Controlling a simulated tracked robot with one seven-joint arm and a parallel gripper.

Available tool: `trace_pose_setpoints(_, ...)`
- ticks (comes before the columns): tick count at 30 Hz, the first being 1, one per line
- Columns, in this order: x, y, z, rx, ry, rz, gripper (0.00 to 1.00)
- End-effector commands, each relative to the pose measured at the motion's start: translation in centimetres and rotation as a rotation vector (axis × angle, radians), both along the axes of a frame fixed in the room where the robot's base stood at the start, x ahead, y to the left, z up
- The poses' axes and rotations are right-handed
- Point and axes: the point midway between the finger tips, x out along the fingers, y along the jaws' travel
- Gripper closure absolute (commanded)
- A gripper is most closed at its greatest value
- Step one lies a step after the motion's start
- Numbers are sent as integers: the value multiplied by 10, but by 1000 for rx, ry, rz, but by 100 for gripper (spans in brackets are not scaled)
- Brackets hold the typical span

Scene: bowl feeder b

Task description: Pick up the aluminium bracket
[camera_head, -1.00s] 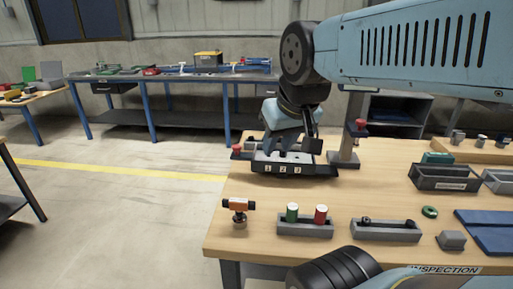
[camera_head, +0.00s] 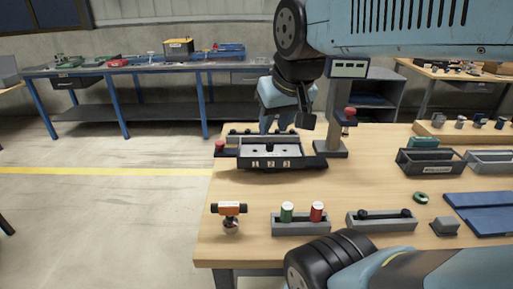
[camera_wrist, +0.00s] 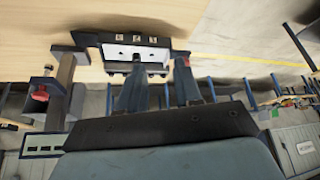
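A pale metal piece with dark holes (camera_head: 285,150) sits in a dark fixture (camera_head: 240,163) labelled 1, 2, 3 near the far left edge of the workbench. It looks like the aluminium bracket, but I cannot be sure. It also shows in the wrist view (camera_wrist: 133,53), in front of my fingers. My gripper (camera_head: 275,128) points down at the far side of the fixture, its tips partly hidden behind it. In the wrist view my gripper (camera_wrist: 160,72) has its two fingers apart with nothing seen between them. Whether they touch the fixture is unclear.
A grey post with a display (camera_head: 347,68) stands right of the fixture. In front are an orange-topped device (camera_head: 229,210), a holder with green and red cylinders (camera_head: 300,226) and another grey holder (camera_head: 383,225). Dark bins (camera_head: 430,163) stand to the right. Bare wood lies between.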

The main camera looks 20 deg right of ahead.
Motion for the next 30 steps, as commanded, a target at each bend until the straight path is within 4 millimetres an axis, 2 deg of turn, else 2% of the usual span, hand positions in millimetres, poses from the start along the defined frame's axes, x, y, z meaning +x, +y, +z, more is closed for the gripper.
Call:
trace_pose_setpoints(7, 46, -2, 8, 28, 95, -65, 66)
trace_pose_setpoints(15, 106, 0, 8, 57, 208, -152, 66)
trace_pose_setpoints(23, 166, 1, -6, 76, 318, -239, 66)
trace_pose_setpoints(30, 217, 2, -28, 85, 409, -315, 66)
